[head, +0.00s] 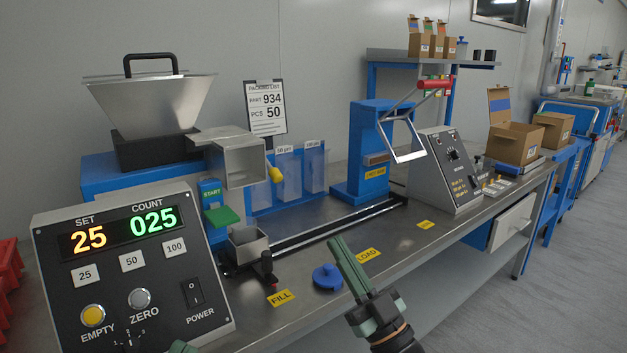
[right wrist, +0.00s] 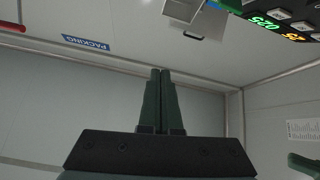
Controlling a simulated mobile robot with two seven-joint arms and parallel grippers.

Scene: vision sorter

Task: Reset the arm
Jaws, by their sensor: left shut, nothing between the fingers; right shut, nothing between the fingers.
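My right gripper (head: 339,245) is in the head view, its green fingers shut and empty, raised over the front of the bench near the LOAD label. It also shows in the right wrist view (right wrist: 161,75), fingers pressed together with nothing between them. Only a green tip of my left gripper (head: 183,347) shows at the bottom edge of the head view, in front of the control box; the rest is cut off. It is shut, with nothing seen in it. A green part at the right edge of the right wrist view may belong to my left arm.
A control box (head: 130,270) reading SET 25, COUNT 025 stands front left. Behind it are a hopper (head: 150,105) and a small metal cup (head: 247,247). A blue knobbed lid (head: 327,277) lies left of my right gripper. A blue lever press (head: 360,150) and cardboard boxes (head: 515,145) stand further right.

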